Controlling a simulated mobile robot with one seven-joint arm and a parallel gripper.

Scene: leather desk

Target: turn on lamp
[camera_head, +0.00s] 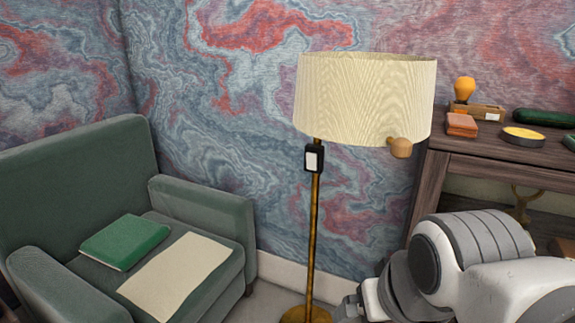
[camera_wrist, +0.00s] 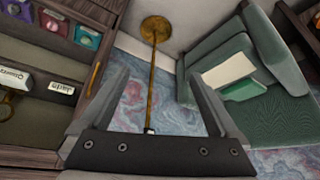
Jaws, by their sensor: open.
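The floor lamp has a cream wood-grain shade (camera_head: 365,98) on a thin brass pole (camera_head: 313,235) with a round base (camera_head: 305,314). A black box with a white switch face (camera_head: 314,159) sits on the pole just below the shade. A round wooden knob (camera_head: 400,147) shows at the shade's lower right edge. In the wrist view, the lamp's base (camera_wrist: 157,29) and pole (camera_wrist: 153,75) appear upside down. My gripper (camera_wrist: 158,78) is open and empty, with the pole seen between its fingers. The shade is not visible in the wrist view.
A green armchair (camera_head: 75,185) with a green book (camera_head: 125,241) and a cream sheet (camera_head: 175,277) stands left of the lamp. A dark wooden shelf unit (camera_head: 500,158) at the right holds an orange bulb-shaped object (camera_head: 464,89). My arm fills the lower right.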

